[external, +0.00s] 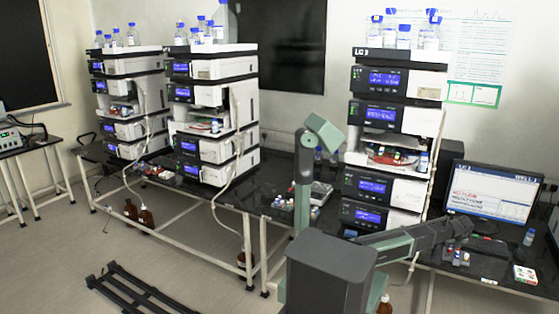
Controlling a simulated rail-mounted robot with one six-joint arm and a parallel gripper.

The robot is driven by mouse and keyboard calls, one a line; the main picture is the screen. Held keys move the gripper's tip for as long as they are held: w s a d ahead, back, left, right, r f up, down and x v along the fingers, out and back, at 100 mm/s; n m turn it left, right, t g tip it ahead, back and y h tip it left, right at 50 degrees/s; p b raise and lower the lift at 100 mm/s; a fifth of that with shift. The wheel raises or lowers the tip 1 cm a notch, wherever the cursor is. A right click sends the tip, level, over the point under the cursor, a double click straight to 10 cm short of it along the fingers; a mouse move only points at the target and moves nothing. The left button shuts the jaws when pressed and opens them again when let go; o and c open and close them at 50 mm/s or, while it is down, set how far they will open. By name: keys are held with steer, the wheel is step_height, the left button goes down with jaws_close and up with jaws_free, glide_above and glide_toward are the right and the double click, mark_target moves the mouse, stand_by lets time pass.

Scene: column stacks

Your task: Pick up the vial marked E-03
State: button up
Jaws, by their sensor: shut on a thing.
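My arm reaches from the dark body in the foreground to the right, over the bench in front of the LC 3 stack. My gripper (462,229) is at the dark far end of the arm, small and hard to make out. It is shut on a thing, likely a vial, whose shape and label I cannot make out. Small vials (461,258) with coloured caps stand on the bench just below the arm's end. No label is readable, so I cannot tell which vial is E-03.
The LC 3 stack (427,82) rises behind the arm, bearing blue-capped bottles. Two more stacks are at the left. More small items (284,203) lie on the middle bench.

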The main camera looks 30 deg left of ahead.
step_height(320, 180, up, 17)
steer(key=p, duration=1.5)
steer(key=shift+f, duration=0.15)
